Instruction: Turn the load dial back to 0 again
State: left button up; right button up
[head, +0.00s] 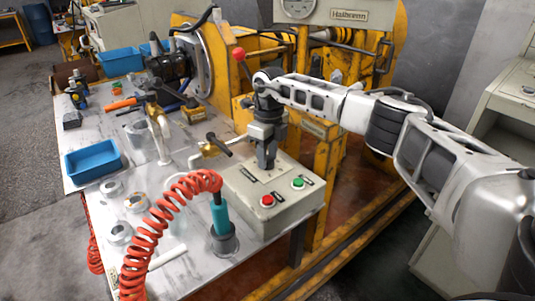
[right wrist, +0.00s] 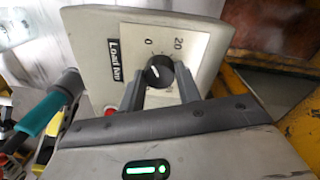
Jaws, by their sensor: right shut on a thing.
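The load dial (right wrist: 158,72) is a round black knob with a white pointer mark on a pale scale plate. The numbers 0 and 20 show above it in the right wrist view; lower parts of the scale are hidden by my fingers. The mark points towards the upper left of that view; its exact reading I cannot tell. My right gripper (head: 266,158) points down onto the grey control box (head: 248,205). In the right wrist view its two fingers (right wrist: 160,92) are shut on the dial, one on each side. My left gripper is not in view.
A red button (head: 267,200) and a green button (head: 297,182) sit on the box near my gripper. A coiled orange hose (head: 165,210) and a teal-handled tool (head: 219,215) stand beside it. A blue tray (head: 93,161) and tools lie on the table.

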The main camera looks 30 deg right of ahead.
aim_at(269, 156)
jog(key=shift+r, duration=0.1)
dwell(0.3)
jog(key=o, duration=1)
jog(key=r, duration=1.6)
jog(key=shift+w+d+p, duration=0.2)
jog(key=shift+d+p, duration=0.15)
jog(key=shift+d, duration=0.05)
jog(key=shift+f, duration=0.1)
